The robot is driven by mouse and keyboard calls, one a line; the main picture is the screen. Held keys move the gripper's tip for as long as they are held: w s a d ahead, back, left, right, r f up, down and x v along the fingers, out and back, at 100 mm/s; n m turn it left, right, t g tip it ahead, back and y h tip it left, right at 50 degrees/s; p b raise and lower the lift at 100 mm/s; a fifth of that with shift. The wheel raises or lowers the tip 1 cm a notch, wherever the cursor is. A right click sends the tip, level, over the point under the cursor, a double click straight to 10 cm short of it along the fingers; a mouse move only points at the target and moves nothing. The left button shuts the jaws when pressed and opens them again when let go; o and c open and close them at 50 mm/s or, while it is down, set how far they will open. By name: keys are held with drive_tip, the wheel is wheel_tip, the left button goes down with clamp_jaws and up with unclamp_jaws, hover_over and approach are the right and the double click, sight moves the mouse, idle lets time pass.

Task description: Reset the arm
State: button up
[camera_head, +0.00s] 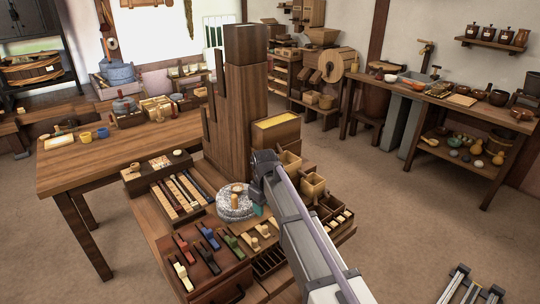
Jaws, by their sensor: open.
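My arm reaches in from the lower right to the workbench, with a dark wrist at its far end. My gripper (257,207) hangs below that wrist, close to the right side of a round speckled grey quern stone (226,212) with an upright wooden peg. The gripper is open, but its fingers are small and partly hidden by the arm. I cannot tell whether they touch the stone. I see nothing held in them.
A tall stepped wooden block (238,95) rises close behind the wrist. Small wooden boxes (313,186) stand right of the arm. A tray with coloured-handled tools (208,240) lies in front. A long table (90,170) stands left, and a shelved bench (455,105) right. Open floor (410,215) lies at right.

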drive_tip(key=s+d+r+m+p, duration=0.4)
drive_tip(key=s+d+r+p, duration=0.1)
drive_tip(key=s+d, duration=0.5)
drive_tip(key=s+d+r+m+p, duration=0.5)
drive_tip(key=s+d, duration=0.6)
drive_tip(key=s, duration=0.2)
drive_tip(key=shift+s+r+m+p, duration=0.25)
drive_tip(key=shift+r+m+p, duration=0.05)
drive_tip(key=shift+o, duration=0.3)
